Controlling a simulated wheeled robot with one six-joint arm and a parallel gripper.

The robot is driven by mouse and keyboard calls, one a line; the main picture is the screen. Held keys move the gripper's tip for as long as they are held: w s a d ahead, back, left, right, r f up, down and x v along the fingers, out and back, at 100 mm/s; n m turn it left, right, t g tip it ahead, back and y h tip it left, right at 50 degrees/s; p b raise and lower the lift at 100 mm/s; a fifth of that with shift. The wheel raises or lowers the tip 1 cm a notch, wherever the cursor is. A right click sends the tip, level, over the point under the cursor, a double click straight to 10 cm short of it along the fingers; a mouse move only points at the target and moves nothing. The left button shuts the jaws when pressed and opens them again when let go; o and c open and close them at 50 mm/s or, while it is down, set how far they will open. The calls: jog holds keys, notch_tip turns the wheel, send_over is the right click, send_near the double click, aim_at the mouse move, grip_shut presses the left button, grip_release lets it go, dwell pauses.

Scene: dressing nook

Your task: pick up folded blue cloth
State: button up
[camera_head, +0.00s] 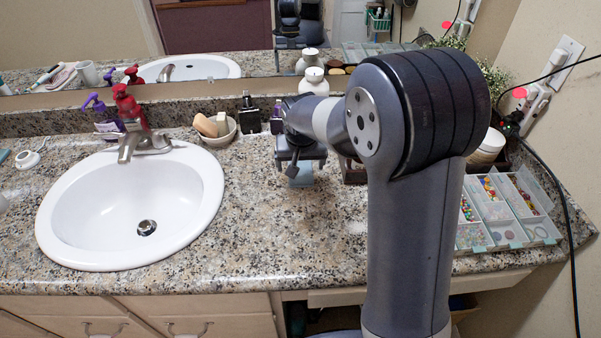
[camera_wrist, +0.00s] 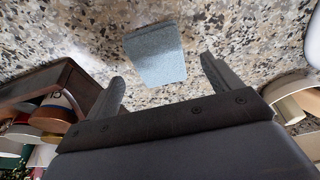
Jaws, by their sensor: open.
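The folded blue cloth (camera_wrist: 156,57) is a small light-blue block-like fold lying on the speckled granite counter in the wrist view. In the head view a bit of the cloth (camera_head: 300,174) shows just below my gripper (camera_head: 297,162), on the counter to the right of the sink. In the wrist view my gripper (camera_wrist: 163,85) is open and empty, with one finger to each side of the cloth's near end. The fingers look apart from the cloth; the exact height above it is hard to tell. My arm hides part of the counter to the right.
A white sink (camera_head: 130,215) is to the left. A bowl with soaps (camera_head: 216,130) and dark bottles (camera_head: 248,115) stand behind. A brown box (camera_wrist: 45,90) with items is close to one finger. Clear bead organizers (camera_head: 503,210) lie to the right. The front counter is clear.

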aim_at(301, 171)
jog(key=shift+x, duration=1.55)
jog(key=shift+f, duration=0.1)
jog(key=shift+c, duration=0.5)
jog(key=c, duration=1)
notch_tip(301, 171, up, 10)
jog(key=shift+r+p, duration=0.2)
jog(key=shift+p, duration=0.35)
jog(key=shift+c, duration=0.2)
